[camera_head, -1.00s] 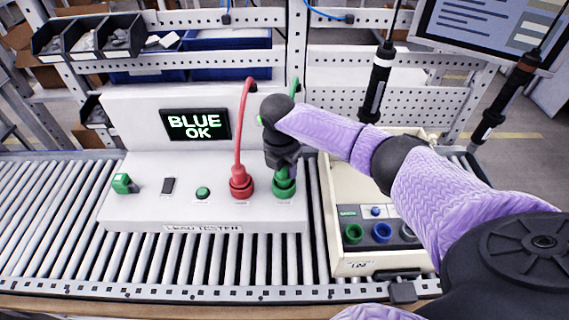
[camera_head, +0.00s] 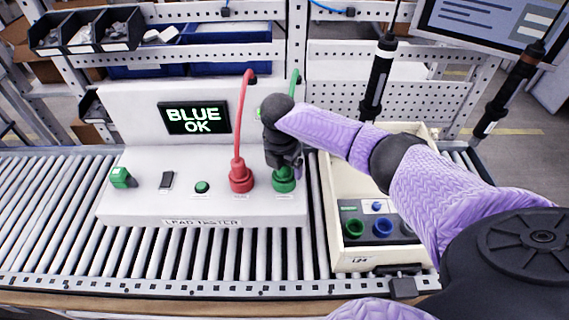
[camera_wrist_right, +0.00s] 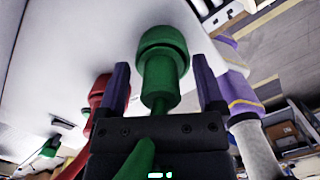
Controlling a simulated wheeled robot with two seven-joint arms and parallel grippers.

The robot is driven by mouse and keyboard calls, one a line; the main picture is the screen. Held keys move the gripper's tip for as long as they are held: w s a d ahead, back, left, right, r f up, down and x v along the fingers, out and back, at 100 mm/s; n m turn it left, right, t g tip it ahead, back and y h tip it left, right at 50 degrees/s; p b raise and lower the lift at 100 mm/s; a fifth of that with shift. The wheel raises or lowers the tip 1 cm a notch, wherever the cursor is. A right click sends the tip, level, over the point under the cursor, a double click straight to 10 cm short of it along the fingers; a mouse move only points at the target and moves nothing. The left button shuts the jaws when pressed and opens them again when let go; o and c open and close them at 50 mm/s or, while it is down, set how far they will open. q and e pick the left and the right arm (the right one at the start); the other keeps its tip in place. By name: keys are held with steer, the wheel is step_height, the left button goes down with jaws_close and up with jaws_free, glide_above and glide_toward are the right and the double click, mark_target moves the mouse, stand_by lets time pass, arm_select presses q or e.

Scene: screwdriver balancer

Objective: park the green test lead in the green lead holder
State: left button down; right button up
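The green test lead's plug (camera_head: 284,180) stands upright in the right socket of the white lead tester (camera_head: 150,206). Its cable (camera_head: 296,82) rises behind my right arm. My right gripper (camera_head: 286,160) is right above the plug. In the right wrist view my right gripper (camera_wrist_right: 160,88) is open, its fingers on either side of the green lead (camera_wrist_right: 160,75) with gaps visible. A green block-like fitting (camera_head: 122,178) sits at the tester's left end; I cannot tell whether it is the green lead holder. My left gripper is not in view.
A red lead plug (camera_head: 241,176) stands close left of the green one. A beige case (camera_head: 350,262) with green (camera_head: 353,227) and blue (camera_head: 383,227) sockets stands to the right. Two screwdrivers (camera_head: 378,78) (camera_head: 505,98) hang behind. The tester screen (camera_head: 194,118) reads "BLUE OK".

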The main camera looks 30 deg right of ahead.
steer(key=r, duration=0.6)
steer(key=a+r, duration=0.1)
steer(key=r, duration=0.3)
steer(key=shift+s+p, duration=0.25)
steer(key=shift+p, duration=0.05)
steer(key=shift+f, duration=0.1)
